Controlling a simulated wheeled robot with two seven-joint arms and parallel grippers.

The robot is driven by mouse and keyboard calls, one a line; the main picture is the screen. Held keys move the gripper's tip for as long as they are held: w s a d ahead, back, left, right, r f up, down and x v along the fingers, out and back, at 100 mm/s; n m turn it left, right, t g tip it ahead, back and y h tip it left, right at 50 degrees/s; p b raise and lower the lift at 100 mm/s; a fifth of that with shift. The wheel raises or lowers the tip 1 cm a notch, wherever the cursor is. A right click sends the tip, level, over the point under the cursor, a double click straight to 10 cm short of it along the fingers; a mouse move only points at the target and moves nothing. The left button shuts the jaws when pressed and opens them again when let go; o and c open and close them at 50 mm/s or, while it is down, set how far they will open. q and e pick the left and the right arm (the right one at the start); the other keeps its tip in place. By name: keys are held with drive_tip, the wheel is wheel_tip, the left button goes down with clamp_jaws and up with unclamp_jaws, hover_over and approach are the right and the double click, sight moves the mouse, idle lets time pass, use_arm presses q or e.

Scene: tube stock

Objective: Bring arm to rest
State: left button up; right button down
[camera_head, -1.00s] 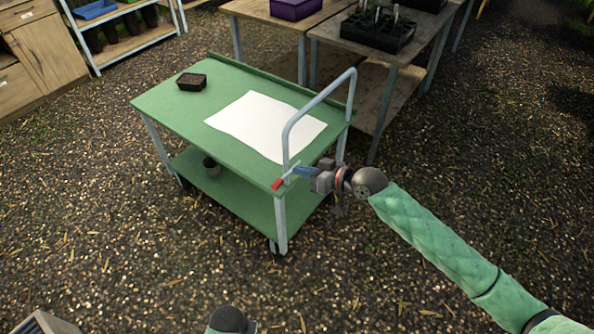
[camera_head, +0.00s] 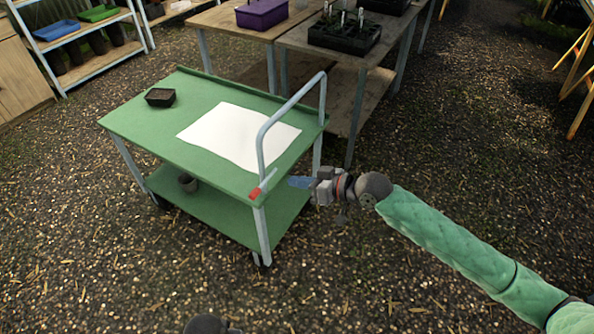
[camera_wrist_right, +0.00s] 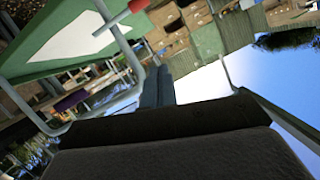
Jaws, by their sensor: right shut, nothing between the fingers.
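My right arm (camera_head: 450,245) in its green sleeve reaches in from the right in the head view. Its gripper (camera_head: 294,182) is shut and empty, just right of the green cart's handle end. A small gap shows between the blue fingers and the red tip (camera_head: 262,188) on the cart's corner. In the right wrist view the closed fingers (camera_wrist_right: 157,85) point toward the cart's grey handle rail (camera_wrist_right: 122,45), with the red piece (camera_wrist_right: 128,15) ahead. At the bottom edge of the head view a dark rounded part of mine shows; my left gripper is not visible.
Wooden tables with a purple box (camera_head: 262,13) and black seedling tray (camera_head: 345,32) stand behind. Open gravel lies in front and right.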

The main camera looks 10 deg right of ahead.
drive_tip(key=w+d+f+h, duration=0.3)
drive_tip(key=d+f+h, duration=0.3)
drive_tip(key=d+h, duration=0.3)
drive_tip(key=s+d+f+m+h, duration=0.2)
drive_tip(key=s+d+f+h, duration=0.15)
drive_tip(key=f, duration=0.25)
drive_tip(key=s+a+f+m+g, duration=0.1)
drive_tip(key=s+f+m+g, duration=0.1)
drive_tip(key=s+f, duration=0.7)
drive_tip(key=s+a+f+m+g, duration=0.2)
drive_tip(key=s+f, duration=0.7)
drive_tip(key=s, duration=1)
drive_tip(key=shift+s+a+f+g+y, duration=0.2)
drive_tip(key=shift+g+y, duration=0.25)
drive_tip(key=shift+g, duration=0.65)
